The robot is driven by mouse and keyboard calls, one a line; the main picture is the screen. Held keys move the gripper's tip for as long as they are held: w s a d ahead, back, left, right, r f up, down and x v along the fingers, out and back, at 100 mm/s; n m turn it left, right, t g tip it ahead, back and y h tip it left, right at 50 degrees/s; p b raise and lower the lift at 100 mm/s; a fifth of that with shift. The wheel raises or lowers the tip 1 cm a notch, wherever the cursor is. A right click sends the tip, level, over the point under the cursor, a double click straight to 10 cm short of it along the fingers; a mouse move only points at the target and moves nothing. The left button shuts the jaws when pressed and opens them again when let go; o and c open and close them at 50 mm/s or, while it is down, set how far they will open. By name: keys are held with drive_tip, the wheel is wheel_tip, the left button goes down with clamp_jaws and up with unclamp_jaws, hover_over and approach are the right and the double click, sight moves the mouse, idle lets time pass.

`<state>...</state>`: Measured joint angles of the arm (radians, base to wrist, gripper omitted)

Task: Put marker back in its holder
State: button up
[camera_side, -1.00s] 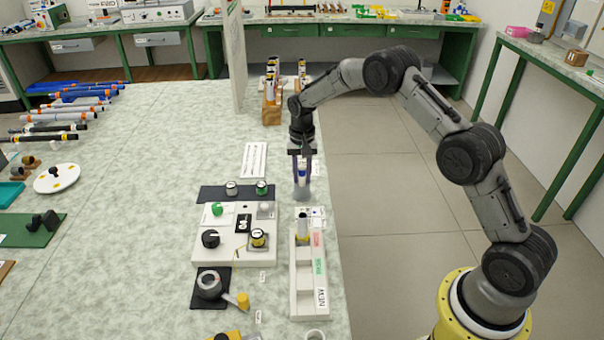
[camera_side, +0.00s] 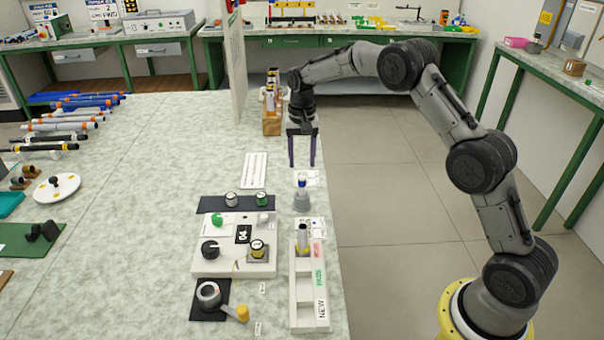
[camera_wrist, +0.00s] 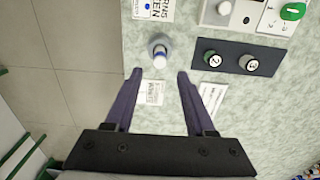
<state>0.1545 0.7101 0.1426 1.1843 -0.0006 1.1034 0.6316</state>
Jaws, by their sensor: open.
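The marker (camera_side: 302,182), white with a blue part, stands upright in a grey round holder (camera_side: 302,201) near the table's right edge. In the wrist view the marker (camera_wrist: 160,54) shows from above inside the ring of the holder (camera_wrist: 153,44). Its lower part is hidden in the holder. My gripper (camera_side: 302,165) is open and empty, above and a little behind the marker in the side view. In the wrist view the fingertips (camera_wrist: 160,74) are spread on both sides, apart from the marker and holder.
A white panel with knobs (camera_side: 205,267) and a dark strip with two round pieces (camera_side: 248,204) lie to the left. A wooden rack (camera_side: 272,125) and upright screen (camera_side: 238,70) stand behind.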

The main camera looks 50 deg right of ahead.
drive_tip(key=shift+r, duration=1.55)
drive_tip(key=s+a+r+n+t, duration=0.1)
drive_tip(key=s+a+r+n, duration=0.15)
drive_tip(key=s+r, duration=0.5)
drive_tip(key=s+a+r+n+t, duration=0.2)
drive_tip(key=s+a+r, duration=0.1)
drive_tip(key=s+r, duration=0.45)
drive_tip(key=s+a+f+n+t, duration=0.1)
drive_tip(key=s+n, duration=0.1)
drive_tip(key=s, duration=0.9)
drive_tip(key=s+a+f+n+t, duration=0.1)
drive_tip(key=s+a+n, duration=0.1)
drive_tip(key=s, duration=1)
drive_tip(key=shift+f+t, duration=0.2)
drive_tip(key=shift+t, duration=0.1)
drive_tip(key=shift+n, duration=0.25)
